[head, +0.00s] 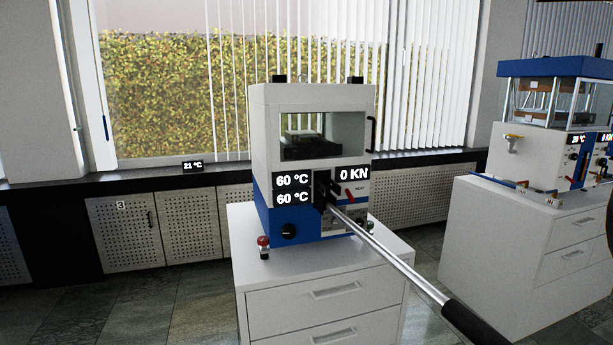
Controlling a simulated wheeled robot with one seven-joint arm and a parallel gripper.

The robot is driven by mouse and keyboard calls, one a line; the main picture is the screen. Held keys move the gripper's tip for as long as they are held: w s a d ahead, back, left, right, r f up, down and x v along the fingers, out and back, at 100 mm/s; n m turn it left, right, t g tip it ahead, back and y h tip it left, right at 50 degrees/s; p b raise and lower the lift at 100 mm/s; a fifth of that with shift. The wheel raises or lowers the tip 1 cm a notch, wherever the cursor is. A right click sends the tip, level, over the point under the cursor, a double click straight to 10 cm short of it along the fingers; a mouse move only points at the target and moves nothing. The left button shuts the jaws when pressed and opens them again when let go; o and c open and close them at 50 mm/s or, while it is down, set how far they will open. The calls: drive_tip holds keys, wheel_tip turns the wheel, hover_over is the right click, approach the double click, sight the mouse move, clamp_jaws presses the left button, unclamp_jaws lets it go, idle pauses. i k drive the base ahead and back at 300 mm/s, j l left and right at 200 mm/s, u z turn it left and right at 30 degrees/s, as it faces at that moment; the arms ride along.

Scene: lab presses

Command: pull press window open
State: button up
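The near press (262,150) is a white and blue machine on a white drawer cabinet. Its window (345,128) is a clear pane in the upper front, and dark plates show behind it. The window appears shut, flush with the front. A black curved handle (372,134) stands out at the window's right edge. Displays on the press read 60 °C twice and 0 KN. My gripper is not in view, so its distance from the handle and its opening do not show.
A long metal lever (390,256) with a black grip juts from the press front toward the lower right. The cabinet (318,273) stands below. A second press (553,145) stands on another cabinet at right. Floor (130,315) is clear at lower left.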

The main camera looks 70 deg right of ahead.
sight(275, 109)
drive_tip(key=z, duration=1.55)
